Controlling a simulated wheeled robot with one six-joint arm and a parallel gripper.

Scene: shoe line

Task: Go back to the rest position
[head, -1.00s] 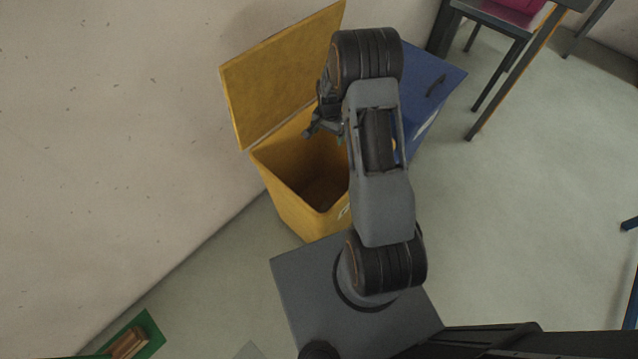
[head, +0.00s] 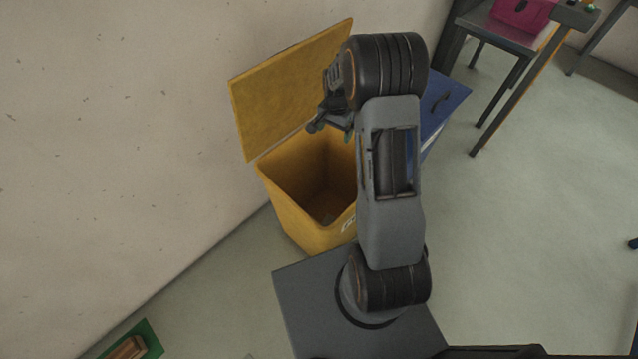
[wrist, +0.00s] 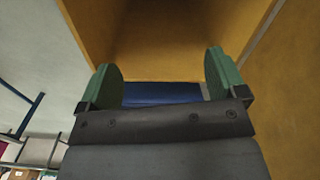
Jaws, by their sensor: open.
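My gripper (head: 331,130) is above the open yellow bin (head: 300,215), near its raised lid (head: 290,90) in the head view. In the wrist view my gripper (wrist: 163,80) shows two green fingertips spread wide apart with nothing between them. The yellow surface (wrist: 170,40) of the bin fills the top of that view. My arm is folded above my base, and part of the bin is hidden behind it.
A blue bin (head: 447,95) with a closed lid stands behind my arm. A table with a pink box (head: 525,12) is at the upper right. A green mat with a brown block (head: 128,348) lies at the lower left.

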